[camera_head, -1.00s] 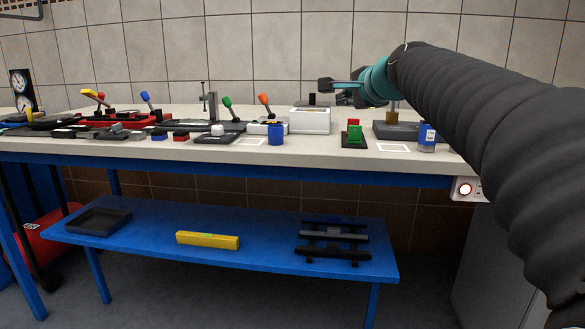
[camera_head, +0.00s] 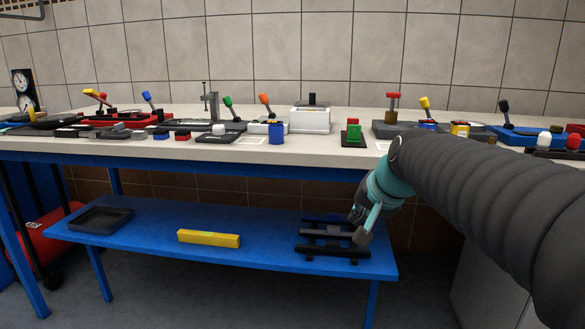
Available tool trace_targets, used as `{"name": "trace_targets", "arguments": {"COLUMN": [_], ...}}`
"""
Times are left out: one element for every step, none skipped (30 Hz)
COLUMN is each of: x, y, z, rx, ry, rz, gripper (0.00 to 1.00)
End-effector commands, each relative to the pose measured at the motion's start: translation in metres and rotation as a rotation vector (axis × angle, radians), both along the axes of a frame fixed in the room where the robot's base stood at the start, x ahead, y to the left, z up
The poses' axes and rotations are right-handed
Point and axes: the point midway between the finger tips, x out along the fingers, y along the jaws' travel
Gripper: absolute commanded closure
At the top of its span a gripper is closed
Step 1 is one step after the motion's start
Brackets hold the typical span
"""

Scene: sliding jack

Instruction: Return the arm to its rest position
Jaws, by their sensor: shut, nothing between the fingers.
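My arm reaches in from the right edge in a dark ribbed sleeve and ends in a teal wrist. My gripper (camera_head: 361,233) hangs below the tabletop's front edge, pointing down. It is shut and empty. In the picture it overlaps the black rack (camera_head: 320,250) on the lower blue shelf; I cannot tell how far apart they are. The sleeve hides part of the bench's right side.
The blue shelf (camera_head: 160,243) below holds a black tray (camera_head: 101,220) and a yellow bar (camera_head: 208,238).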

Motion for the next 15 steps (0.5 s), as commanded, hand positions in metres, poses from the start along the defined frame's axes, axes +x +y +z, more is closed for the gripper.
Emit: {"name": "trace_targets", "arguments": {"x": [-0.030,-0.046,-0.067,-0.084,-0.100,-0.121,-0.136,-0.150,-0.168,-0.181,-0.192,-0.205,-0.214,-0.220,-0.227], "y": [-0.003,-0.005,-0.008,-0.010,-0.012,-0.015,-0.017,-0.019,-0.022,-0.024,-0.025,-0.027,-0.028,-0.028,-0.029], "z": [-0.018,-0.030,-0.044,-0.055,-0.065,-0.078,-0.087,-0.095,-0.106,-0.113,-0.119,-0.126,-0.130,-0.133,-0.135], "rx": [-0.066,-0.106,-0.155,-0.191,-0.224,-0.263,-0.290,-0.316,-0.343,-0.360,-0.375,-0.388,-0.396,-0.403,-0.408], "ry": [0.037,0.058,0.087,0.107,0.127,0.151,0.167,0.181,0.199,0.209,0.217,0.222,0.223,0.222,0.215], "rz": [0.051,0.083,0.124,0.153,0.181,0.216,0.238,0.259,0.280,0.292,0.302,0.306,0.309,0.311,0.312], "gripper": [1.00,1.00,1.00,1.00,1.00,1.00,1.00,1.00,1.00,1.00,1.00,1.00,1.00,1.00,1.00]}}
